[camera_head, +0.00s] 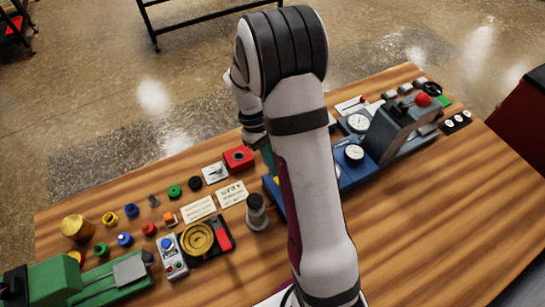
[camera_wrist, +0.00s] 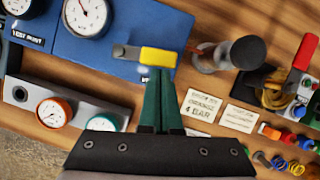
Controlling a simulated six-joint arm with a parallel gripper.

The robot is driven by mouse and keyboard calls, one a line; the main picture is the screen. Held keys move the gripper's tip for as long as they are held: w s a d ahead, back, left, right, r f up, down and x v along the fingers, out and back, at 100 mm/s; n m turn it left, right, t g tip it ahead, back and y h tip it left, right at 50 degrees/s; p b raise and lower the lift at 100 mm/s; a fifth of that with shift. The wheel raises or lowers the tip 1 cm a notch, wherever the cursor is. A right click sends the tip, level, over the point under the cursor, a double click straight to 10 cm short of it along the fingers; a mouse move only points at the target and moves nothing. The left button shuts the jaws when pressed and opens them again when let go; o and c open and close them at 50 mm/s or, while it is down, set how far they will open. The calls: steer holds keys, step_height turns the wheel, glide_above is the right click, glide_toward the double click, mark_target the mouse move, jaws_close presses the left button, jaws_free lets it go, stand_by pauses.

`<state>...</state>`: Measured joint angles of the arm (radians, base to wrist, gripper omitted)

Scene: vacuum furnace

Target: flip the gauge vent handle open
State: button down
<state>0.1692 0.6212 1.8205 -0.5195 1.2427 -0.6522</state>
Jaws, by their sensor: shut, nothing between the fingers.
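The yellow vent handle (camera_wrist: 158,57) is a short lever on a grey stem at the edge of the blue gauge panel (camera_wrist: 110,50). A label partly hidden below it cannot be fully read. In the wrist view my gripper (camera_wrist: 158,72) has its dark green fingers together and empty, with the tips right at the handle's lower edge. I cannot tell whether they touch it. In the head view my arm covers most of the blue panel, and only a bit of my gripper (camera_head: 267,160) shows beside it.
A black-knobbed post (camera_head: 256,212) stands close to the handle. Label cards (camera_head: 198,208), a red block (camera_head: 239,158) and small coloured rings lie to the left. A grey housing with a red knob (camera_head: 422,100) stands at the right. The table's front right is bare.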

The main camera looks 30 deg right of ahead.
steer(key=s+n+h, duration=0.1)
steer(key=n, duration=0.1)
steer(key=s+n+t+h, duration=0.1)
steer(key=s+n, duration=0.1)
steer(key=n, duration=0.1)
steer(key=shift+a+n, duration=0.2)
steer(key=shift+n, duration=0.1)
steer(key=n, duration=0.1)
steer(key=s+n, duration=0.1)
steer(key=shift+s+d+n+t+h, duration=0.2)
steer(key=shift+s+n+t+h, duration=0.05)
steer(key=shift+n+t+h, duration=0.05)
steer(key=n, duration=0.1)
steer(key=s+n+t, duration=0.1)
steer(key=shift+s+d+n, duration=0.15)
steer(key=shift+d+n, duration=0.2)
steer(key=shift+n, duration=0.05)
steer(key=shift+s+d+h, duration=0.3)
steer(key=shift+s+d, duration=0.5)
steer(key=shift+d, duration=0.2)
steer(key=a, duration=0.3)
steer(key=shift+a, duration=0.35)
steer(key=s+v, duration=0.1)
steer(key=v, duration=0.9)
steer(key=shift+s+a, duration=0.25)
